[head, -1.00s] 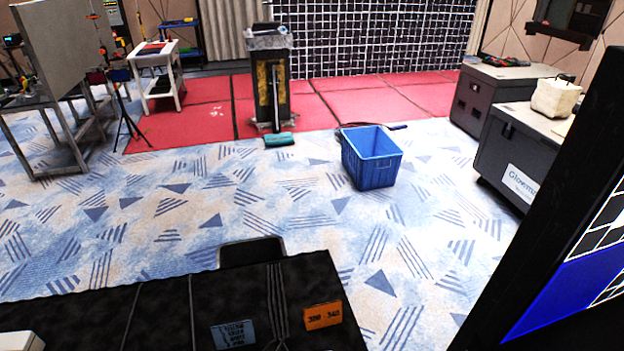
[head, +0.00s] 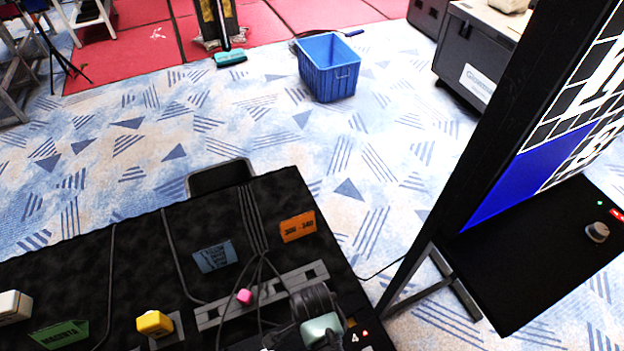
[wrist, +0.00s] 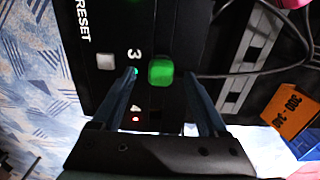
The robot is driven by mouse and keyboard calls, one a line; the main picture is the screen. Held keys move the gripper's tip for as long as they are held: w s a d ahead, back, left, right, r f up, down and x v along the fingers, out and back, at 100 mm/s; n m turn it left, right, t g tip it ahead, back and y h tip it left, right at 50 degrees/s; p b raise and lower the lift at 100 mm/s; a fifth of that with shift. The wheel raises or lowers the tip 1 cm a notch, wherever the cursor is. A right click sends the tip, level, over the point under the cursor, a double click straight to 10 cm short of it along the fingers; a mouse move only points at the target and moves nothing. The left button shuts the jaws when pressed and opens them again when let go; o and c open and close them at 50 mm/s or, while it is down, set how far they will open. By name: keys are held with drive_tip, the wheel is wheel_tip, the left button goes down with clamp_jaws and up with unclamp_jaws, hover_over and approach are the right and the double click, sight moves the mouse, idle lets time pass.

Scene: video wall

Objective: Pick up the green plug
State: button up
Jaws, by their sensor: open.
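The green plug (wrist: 160,71) shows in the wrist view as a small bright green block beside the numeral 3 on a black panel. My gripper (wrist: 160,84) is open, with one finger on each side of the plug as seen from the wrist. The plug appears between or just beyond the fingertips; I cannot tell the depth or whether they touch it. In the head view I cannot clearly pick out the plug, and a pale green part at the lower middle is unclear.
The panel carries a grey button (wrist: 106,61) and a red light (wrist: 136,119). Cables cross the black table near a pink plug (head: 244,297) and a yellow plug (head: 154,323). An orange label (head: 298,227) lies nearby. A tall dark screen (head: 530,160) stands at right.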

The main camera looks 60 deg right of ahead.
drive_tip(key=shift+f, duration=1.35)
clamp_jaws()
